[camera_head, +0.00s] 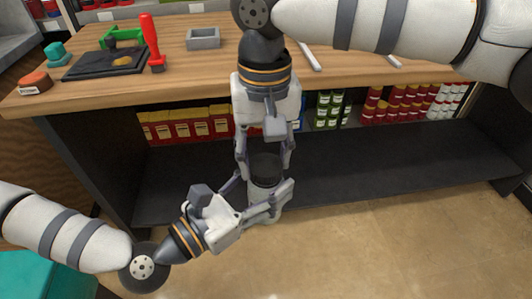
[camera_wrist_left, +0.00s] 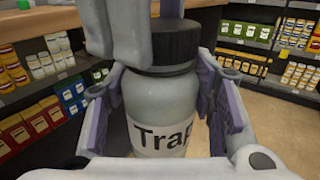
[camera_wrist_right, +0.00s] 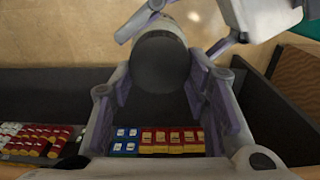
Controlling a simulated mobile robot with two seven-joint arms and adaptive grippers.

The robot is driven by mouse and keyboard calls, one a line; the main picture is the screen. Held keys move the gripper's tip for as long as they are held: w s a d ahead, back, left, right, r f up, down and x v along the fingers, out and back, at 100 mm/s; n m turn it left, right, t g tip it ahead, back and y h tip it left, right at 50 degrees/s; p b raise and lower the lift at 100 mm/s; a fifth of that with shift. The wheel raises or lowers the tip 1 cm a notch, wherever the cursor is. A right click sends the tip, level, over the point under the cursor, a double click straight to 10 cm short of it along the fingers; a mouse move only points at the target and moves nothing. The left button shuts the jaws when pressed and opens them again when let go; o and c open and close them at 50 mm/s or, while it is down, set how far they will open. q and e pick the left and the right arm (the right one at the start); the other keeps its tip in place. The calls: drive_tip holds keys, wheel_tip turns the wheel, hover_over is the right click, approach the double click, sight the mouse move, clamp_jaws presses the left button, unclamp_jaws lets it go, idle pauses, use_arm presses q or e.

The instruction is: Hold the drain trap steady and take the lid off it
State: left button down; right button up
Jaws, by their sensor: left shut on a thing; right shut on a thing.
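The drain trap is a pale bottle (camera_wrist_left: 165,105) labelled "Trap", upright and held in the air before the bench. It also shows in the head view (camera_head: 265,197), partly covered by fingers. Its black lid (camera_wrist_left: 176,45) sits on top of the bottle; no gap shows between them. My left gripper (camera_head: 270,203) comes in from the lower left and is shut around the bottle's body. My right gripper (camera_head: 265,168) points down from above, with its fingers shut on the lid. The lid's round top (camera_wrist_right: 160,62) fills the space between the fingers in the right wrist view.
The wooden bench (camera_head: 190,63) is behind the trap. Shelves below hold several packages and jars. Open floor (camera_head: 370,240) lies in front.

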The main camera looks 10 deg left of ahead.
drive_tip(key=shift+r, duration=0.25)
idle(0.3)
drive_tip(key=shift+r, duration=0.9)
